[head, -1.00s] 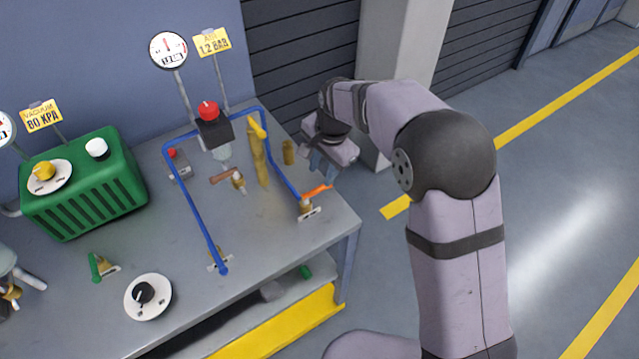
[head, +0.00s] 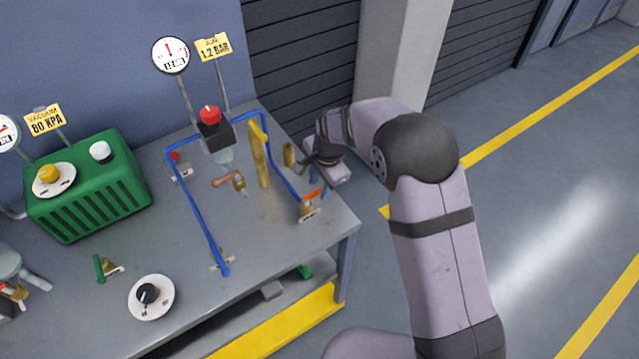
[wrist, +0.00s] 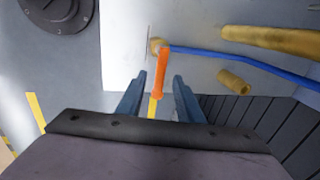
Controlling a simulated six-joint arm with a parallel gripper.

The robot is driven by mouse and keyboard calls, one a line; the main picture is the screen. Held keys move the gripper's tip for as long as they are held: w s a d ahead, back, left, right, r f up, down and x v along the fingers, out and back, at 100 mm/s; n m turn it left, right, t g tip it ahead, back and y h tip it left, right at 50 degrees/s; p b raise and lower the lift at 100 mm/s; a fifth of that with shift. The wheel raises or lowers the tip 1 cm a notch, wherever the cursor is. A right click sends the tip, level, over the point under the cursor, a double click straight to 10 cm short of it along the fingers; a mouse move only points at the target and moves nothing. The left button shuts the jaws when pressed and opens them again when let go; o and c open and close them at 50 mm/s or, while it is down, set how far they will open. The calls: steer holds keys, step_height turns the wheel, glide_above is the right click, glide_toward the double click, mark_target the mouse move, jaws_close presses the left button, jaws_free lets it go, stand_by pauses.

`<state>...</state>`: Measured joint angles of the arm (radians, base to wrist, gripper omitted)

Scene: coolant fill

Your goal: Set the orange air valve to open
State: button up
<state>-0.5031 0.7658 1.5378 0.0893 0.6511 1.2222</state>
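The orange air valve lever (head: 312,194) sits on a brass valve (head: 308,210) near the right corner of the bench, at the lower end of the blue pipe. In the wrist view the orange lever (wrist: 162,75) points from the valve toward my gripper (wrist: 157,84). My gripper is open; its two blue-grey fingers appear on either side of the lever's free end, with gaps on both sides. I cannot tell how far the fingertips are above the lever. In the head view my gripper (head: 314,178) is just beyond the bench's right edge, close to the lever.
The blue pipe (head: 284,172) runs close by, with a brass-coloured upright (head: 261,160) and a short brass stub (head: 289,154) behind. A copper-handled valve (head: 226,180) and black regulator with red knob (head: 210,116) stand further left. Open floor lies right of the bench.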

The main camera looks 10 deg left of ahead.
steer(key=shift+a+f, duration=0.1)
steer(key=shift+f, duration=0.5)
jaws_close()
